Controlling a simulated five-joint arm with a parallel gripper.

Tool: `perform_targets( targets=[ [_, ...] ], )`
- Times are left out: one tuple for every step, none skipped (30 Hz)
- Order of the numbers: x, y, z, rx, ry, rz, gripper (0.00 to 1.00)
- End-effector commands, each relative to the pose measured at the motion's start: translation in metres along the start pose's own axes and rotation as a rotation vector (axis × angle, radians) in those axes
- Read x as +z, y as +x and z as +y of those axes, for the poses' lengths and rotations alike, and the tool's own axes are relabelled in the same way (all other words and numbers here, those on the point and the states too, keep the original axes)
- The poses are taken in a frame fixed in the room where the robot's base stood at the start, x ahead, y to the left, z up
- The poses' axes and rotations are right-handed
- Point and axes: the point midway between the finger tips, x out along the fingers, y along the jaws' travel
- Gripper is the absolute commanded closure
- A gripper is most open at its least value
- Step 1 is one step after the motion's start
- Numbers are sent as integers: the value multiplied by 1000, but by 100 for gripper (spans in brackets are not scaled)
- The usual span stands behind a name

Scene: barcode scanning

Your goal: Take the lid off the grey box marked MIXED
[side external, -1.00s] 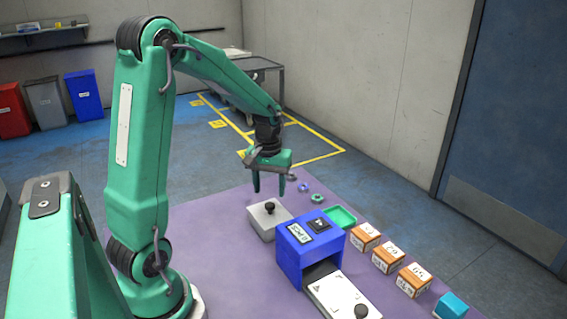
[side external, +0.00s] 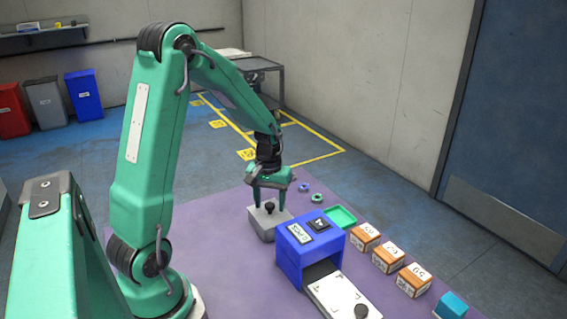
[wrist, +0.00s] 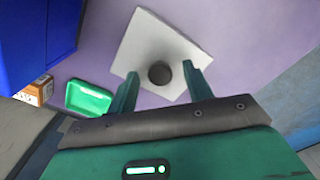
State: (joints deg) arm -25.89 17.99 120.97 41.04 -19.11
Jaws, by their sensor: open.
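The grey box (side external: 261,232) stands on the purple table, with a pale lid (wrist: 150,42) on it. The lid carries a round black knob (side external: 270,207), which also shows in the wrist view (wrist: 160,74). No MIXED marking is legible on the box. My gripper (side external: 270,204) is open and points down over the lid. Its two fingers stand on either side of the knob, apart from it in the wrist view. I cannot tell exactly how high the fingertips are above the lid.
A blue scanner housing (side external: 294,257) stands close in front of the box, to its right. A green tray (side external: 341,217), several orange-and-white boxes (side external: 387,257) and a cyan block (side external: 452,305) lie to the right. Two small rings (side external: 317,198) lie behind.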

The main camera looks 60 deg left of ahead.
Motion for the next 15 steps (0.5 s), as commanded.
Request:
perform_targets(
  targets=[
    [0,0,0,0,0,0,49],
    [0,0,0,0,0,0,53],
    [0,0,0,0,0,0,61],
    [0,0,0,0,0,0,67],
    [0,0,0,0,0,0,73],
    [0,0,0,0,0,0,81],
    [0,0,0,0,0,0,87],
    [0,0,0,0,0,0,93],
    [0,0,0,0,0,0,97],
    [0,0,0,0,0,0,97],
    [0,0,0,0,0,0,97],
    [0,0,0,0,0,0,97],
    [0,0,0,0,0,0,97],
    [0,0,0,0,0,0,97],
    [0,0,0,0,0,0,97]
  ],
)
